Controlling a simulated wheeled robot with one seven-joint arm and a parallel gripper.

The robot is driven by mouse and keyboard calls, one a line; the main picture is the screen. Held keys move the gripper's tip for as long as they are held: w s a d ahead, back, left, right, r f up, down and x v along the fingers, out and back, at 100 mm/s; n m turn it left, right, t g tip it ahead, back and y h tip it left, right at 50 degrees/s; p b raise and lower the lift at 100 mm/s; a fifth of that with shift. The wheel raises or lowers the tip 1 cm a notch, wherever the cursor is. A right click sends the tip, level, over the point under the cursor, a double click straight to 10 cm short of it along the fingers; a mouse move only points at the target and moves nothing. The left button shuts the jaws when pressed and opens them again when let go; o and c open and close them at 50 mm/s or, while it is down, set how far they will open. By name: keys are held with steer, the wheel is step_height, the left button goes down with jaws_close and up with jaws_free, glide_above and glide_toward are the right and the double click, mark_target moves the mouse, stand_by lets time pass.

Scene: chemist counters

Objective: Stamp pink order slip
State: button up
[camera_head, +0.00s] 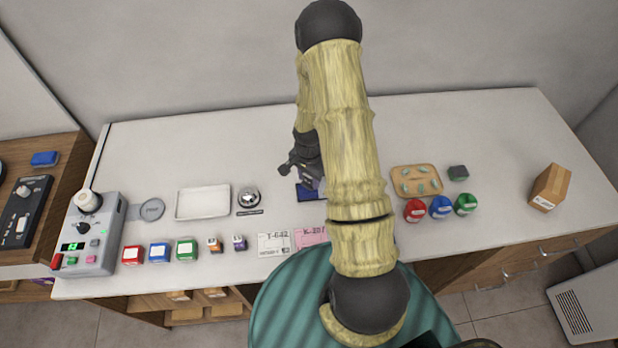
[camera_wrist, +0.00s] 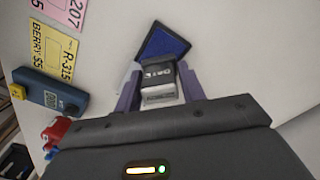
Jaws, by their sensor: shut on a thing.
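My gripper (camera_wrist: 160,84) is shut on a small stamp (camera_wrist: 158,75) with a grey and white body and a dark band reading "DATE". The stamp is at the near edge of a blue ink pad (camera_wrist: 165,42); I cannot tell whether it touches. In the head view my gripper (camera_head: 306,178) is over the ink pad (camera_head: 308,194), partly hidden by my arm. The pink order slip (camera_head: 309,237) lies at the counter's front edge, its right part hidden behind my arm. It also shows cut off at the top left of the wrist view (camera_wrist: 65,8).
A white slip (camera_head: 273,243) lies left of the pink one. A yellow slip (camera_wrist: 52,48) and a blue device (camera_wrist: 48,92) show in the wrist view. Coloured blocks (camera_head: 159,252), a white tray (camera_head: 203,202), a bell (camera_head: 249,197) and a wooden pill tray (camera_head: 416,181) stand on the counter.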

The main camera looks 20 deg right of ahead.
steer(key=shift+r+p, duration=1.3)
steer(key=shift+r, duration=0.85)
steer(key=shift+f, duration=0.1)
